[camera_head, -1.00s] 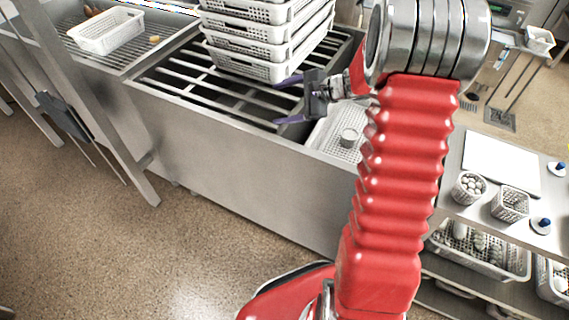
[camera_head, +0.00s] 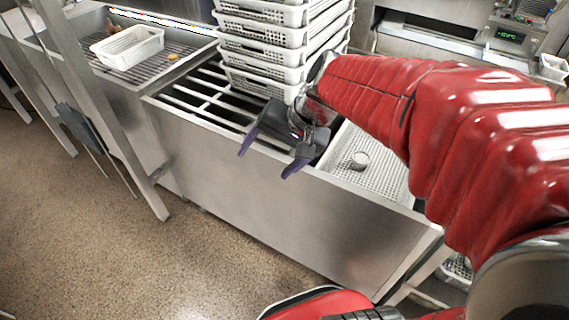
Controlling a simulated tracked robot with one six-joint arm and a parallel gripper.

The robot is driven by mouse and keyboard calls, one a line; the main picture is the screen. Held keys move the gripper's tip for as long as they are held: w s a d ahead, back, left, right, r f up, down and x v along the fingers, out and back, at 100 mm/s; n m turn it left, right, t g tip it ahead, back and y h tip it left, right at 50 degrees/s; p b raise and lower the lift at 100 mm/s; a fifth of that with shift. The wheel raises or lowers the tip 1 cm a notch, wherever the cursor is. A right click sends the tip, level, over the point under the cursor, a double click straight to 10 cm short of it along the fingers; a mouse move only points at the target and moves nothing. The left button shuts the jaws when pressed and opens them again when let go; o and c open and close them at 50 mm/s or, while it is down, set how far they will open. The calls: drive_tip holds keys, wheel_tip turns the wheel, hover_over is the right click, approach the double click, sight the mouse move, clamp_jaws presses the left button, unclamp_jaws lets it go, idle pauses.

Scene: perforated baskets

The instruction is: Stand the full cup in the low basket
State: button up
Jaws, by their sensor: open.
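My gripper (camera_head: 268,157) is open and empty, its two dark fingers spread above the front rim of the steel counter. A low white basket (camera_head: 128,62) sits on the slatted rack at the far left, well away from my gripper. A small round pale object (camera_head: 360,160), perhaps a cup or a fitting, is on the perforated white surface (camera_head: 378,176) in the counter's right bay, to the right of my gripper. I cannot tell whether it is full. The side table with filled perforated cups is now mostly hidden behind my arm.
A tall stack of white perforated baskets (camera_head: 277,52) stands on the counter's bars (camera_head: 185,100), just behind my gripper. A steel post (camera_head: 105,120) rises at the left. The speckled floor (camera_head: 130,260) in front is clear.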

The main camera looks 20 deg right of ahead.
drive_tip(key=s+r+n+h, duration=0.1)
drive_tip(key=s+n+h, duration=0.1)
drive_tip(key=s, duration=0.4)
drive_tip(key=s+d+r+n+t+h, duration=0.1)
drive_tip(key=s+n+h, duration=0.1)
drive_tip(key=s+n, duration=0.2)
drive_tip(key=shift+s+d+r+n+t, duration=0.3)
drive_tip(key=shift+s+r+n, duration=0.1)
drive_tip(key=shift+s, duration=0.5)
idle(0.3)
